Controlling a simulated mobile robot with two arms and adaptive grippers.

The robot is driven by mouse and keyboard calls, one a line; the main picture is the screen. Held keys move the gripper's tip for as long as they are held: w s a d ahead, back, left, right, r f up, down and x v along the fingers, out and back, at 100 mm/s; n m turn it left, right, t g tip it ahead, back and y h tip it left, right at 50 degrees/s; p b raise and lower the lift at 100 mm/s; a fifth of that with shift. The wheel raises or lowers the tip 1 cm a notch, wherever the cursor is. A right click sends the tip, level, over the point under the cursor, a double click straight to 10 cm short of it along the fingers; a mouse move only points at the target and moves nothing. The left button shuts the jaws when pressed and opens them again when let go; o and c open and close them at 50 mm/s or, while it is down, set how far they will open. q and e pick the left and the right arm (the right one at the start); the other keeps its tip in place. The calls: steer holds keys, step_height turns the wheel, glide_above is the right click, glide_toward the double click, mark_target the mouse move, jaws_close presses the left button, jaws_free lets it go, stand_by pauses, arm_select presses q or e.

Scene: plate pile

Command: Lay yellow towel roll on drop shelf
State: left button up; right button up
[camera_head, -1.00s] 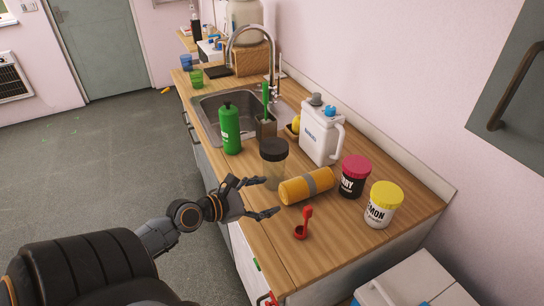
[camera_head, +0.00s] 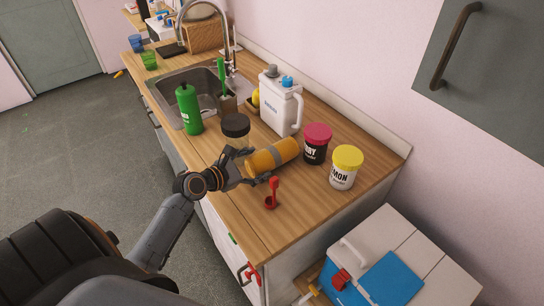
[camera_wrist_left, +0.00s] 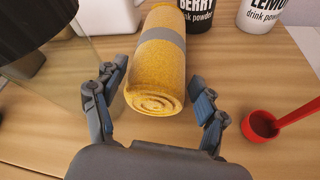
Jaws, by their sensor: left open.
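The yellow towel roll (camera_head: 272,154) with a grey band lies on its side on the wooden counter. In the left wrist view the roll (camera_wrist_left: 160,60) points away from me, its spiral end nearest. My left gripper (camera_head: 259,166) is open at the roll's near end. In the left wrist view its fingers (camera_wrist_left: 155,105) stand on either side of that end, with gaps to the roll. My right gripper is not in view. I cannot tell which surface is the drop shelf.
A clear shaker with a black lid (camera_head: 235,128) stands close left of the roll. A red scoop (camera_head: 272,195) lies at its right. Berry (camera_head: 316,143) and lemon (camera_head: 345,167) tubs and a white jug (camera_head: 281,104) stand behind. A white cooler with a blue panel (camera_head: 393,278) is at lower right.

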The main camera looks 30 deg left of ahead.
mark_target(267, 157)
arm_select(q)
steer(key=x, duration=0.5)
steer(key=shift+w, duration=0.1)
steer(key=c, duration=1.2)
steer(key=shift+r, duration=0.55)
step_height(267, 157, up, 17)
steer(key=s+d+f+m+g+h, duration=0.1)
steer(key=s+d+m+h, duration=0.1)
steer(key=s+d, duration=0.3)
steer(key=s+d+f+m+g+h+b, duration=0.1)
steer(key=s+d+m+g+h, duration=0.1)
steer(key=s+d, duration=0.3)
steer(key=s+d+f+m+g+h+b, duration=0.1)
steer(key=s+d+m+g+h, duration=0.1)
steer(key=s+d+m+h, duration=0.2)
steer(key=shift+s+d+f, duration=0.15)
steer(key=shift+s+d, duration=0.3)
steer(key=shift+s+d+f, duration=0.2)
steer(key=shift+s+d, duration=0.25)
